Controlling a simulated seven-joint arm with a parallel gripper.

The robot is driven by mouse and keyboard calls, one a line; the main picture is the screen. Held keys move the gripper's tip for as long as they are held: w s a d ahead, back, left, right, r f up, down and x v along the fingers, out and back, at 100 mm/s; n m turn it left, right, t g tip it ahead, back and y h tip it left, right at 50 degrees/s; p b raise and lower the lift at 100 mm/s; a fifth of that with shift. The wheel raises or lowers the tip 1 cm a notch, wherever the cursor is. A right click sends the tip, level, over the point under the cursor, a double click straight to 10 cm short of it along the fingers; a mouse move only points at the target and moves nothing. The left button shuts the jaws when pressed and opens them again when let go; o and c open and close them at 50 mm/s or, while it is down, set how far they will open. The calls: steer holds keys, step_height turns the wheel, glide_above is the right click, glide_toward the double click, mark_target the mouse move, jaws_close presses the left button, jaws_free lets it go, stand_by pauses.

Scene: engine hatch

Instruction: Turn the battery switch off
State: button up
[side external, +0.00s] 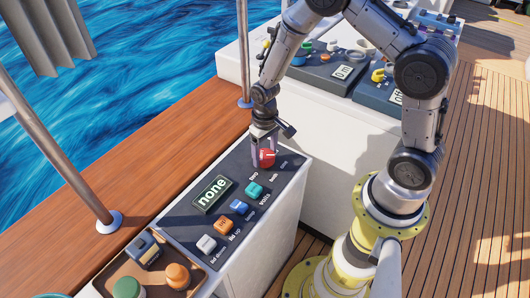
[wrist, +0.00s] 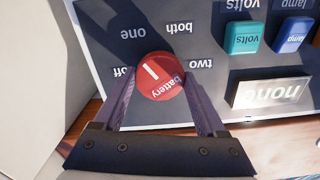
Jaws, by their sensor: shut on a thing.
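The battery switch is a round red knob (wrist: 160,84) on the dark panel, with the word "battery" and a white line on its face. The labels "one", "both", "two" and "off" stand around it, upside down in the wrist view. The white line slants toward the upper left, on the side of "one" and "off"; I cannot tell that it meets either label exactly. My gripper (wrist: 158,82) is shut on the knob, a finger on each side. In the side view the knob (side external: 267,158) shows below my gripper (side external: 265,154).
A display reading "none" (side external: 211,193) lies on the same panel, near teal (side external: 254,190), blue (side external: 239,206), orange (side external: 224,226) and white (side external: 206,243) switches. A tray (side external: 105,283) with green and orange knobs is in front. More panels (side external: 325,72) stand behind.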

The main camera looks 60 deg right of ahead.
mark_target(265, 155)
steer(key=n, duration=0.5)
steer(key=shift+n, duration=0.3)
steer(key=n, duration=0.5)
steer(key=shift+n, duration=0.4)
steer(key=o, duration=1.3)
steer(key=shift+r, duration=0.15)
step_height(265, 155, up, 14)
steer(key=shift+f, duration=0.15)
